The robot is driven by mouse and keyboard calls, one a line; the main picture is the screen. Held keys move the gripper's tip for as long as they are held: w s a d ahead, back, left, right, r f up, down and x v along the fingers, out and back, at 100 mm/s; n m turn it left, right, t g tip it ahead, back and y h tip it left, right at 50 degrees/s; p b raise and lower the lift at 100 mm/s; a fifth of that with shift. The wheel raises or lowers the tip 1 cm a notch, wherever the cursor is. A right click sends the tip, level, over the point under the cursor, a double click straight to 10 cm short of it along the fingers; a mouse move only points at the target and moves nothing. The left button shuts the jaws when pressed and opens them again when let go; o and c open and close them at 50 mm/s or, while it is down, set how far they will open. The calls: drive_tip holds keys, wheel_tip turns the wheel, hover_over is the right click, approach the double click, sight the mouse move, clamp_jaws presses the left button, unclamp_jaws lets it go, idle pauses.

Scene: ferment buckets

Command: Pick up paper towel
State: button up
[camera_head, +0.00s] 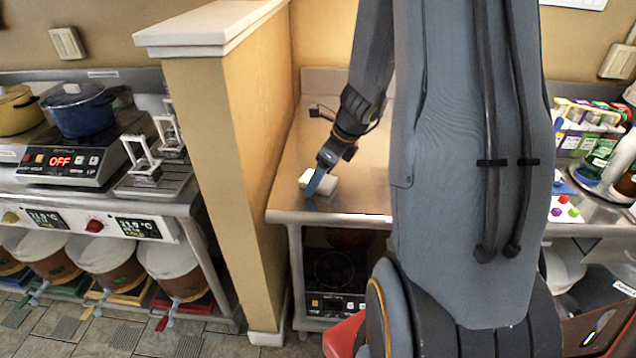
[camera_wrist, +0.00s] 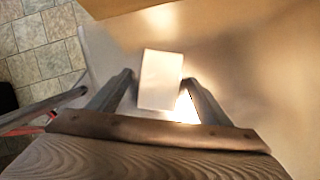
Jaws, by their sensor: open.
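The paper towel is a small white folded block (camera_head: 322,183) lying on the metal counter near its front edge in the head view. In the wrist view the white paper towel (camera_wrist: 161,79) lies between and slightly beyond the two fingers. My gripper (camera_head: 318,184) is right at the towel, pointing down, and partly covers it in the head view. In the wrist view my gripper (camera_wrist: 158,84) is open, with a finger on each side of the towel. I cannot tell whether either finger touches it.
The metal counter (camera_head: 290,190) is mostly bare around the towel. A tan partition wall (camera_head: 232,130) stands close on the left. Beyond it are a blue pot (camera_head: 82,112) on a hot plate and several buckets below. Bottles and a rack (camera_head: 590,115) stand at the right.

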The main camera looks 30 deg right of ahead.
drive_tip(key=shift+f, duration=0.1)
drive_tip(key=c, duration=1.2)
wheel_tip(320, 180, up, 10)
drive_tip(key=shift+r, duration=0.25)
drive_tip(key=shift+o, duration=1.2)
drive_tip(key=shift+r+p, duration=0.1)
drive_tip(key=shift+p, duration=0.2)
drive_tip(key=shift+c, duration=0.4)
